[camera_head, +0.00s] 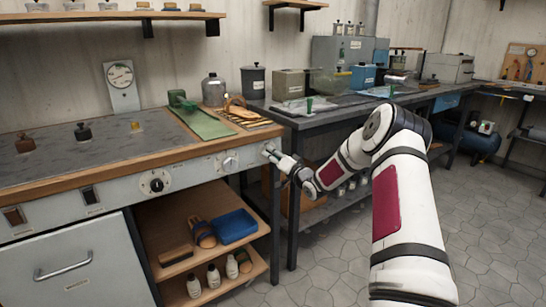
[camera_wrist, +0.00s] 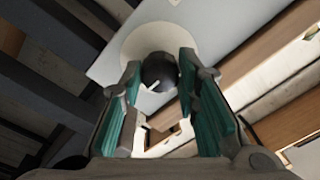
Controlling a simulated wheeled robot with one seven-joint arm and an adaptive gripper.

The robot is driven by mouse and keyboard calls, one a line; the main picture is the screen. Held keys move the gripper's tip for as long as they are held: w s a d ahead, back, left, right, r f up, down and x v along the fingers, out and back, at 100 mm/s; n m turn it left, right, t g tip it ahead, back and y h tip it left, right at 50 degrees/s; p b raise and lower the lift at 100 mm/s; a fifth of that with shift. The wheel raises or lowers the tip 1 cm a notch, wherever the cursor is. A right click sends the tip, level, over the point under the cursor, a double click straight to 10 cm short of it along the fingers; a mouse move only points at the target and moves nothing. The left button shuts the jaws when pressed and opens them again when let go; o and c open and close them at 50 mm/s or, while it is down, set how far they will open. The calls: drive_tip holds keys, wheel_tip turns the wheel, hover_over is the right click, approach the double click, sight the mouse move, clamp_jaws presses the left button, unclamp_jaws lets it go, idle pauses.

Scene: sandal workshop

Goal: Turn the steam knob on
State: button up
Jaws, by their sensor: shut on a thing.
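A dark round knob (camera_wrist: 158,72) with a white pointer mark sits on a pale round plate (camera_wrist: 128,45) on the front panel, seen in the wrist view. The pointer slants toward the lower left. My gripper (camera_wrist: 160,70) is shut on this knob, one teal-padded finger on each side. In the head view my gripper (camera_head: 270,152) is at the right end of the bench's front panel (camera_head: 115,195) and largely hides the knob there. No label naming it as the steam knob is readable.
A black knob (camera_head: 156,184) and a pale knob (camera_head: 230,163) are farther left on the panel. A dial gauge (camera_head: 121,78) stands at the back of the bench. Sandals and a blue tray (camera_head: 234,226) are on the shelf below. A dark table (camera_head: 345,112) stands close to the right.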

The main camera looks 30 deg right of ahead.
drive_tip(key=o, duration=1.2)
drive_tip(key=s, duration=1.2)
drive_tip(key=shift+d+f, duration=0.2)
drive_tip(key=shift+f, duration=0.15)
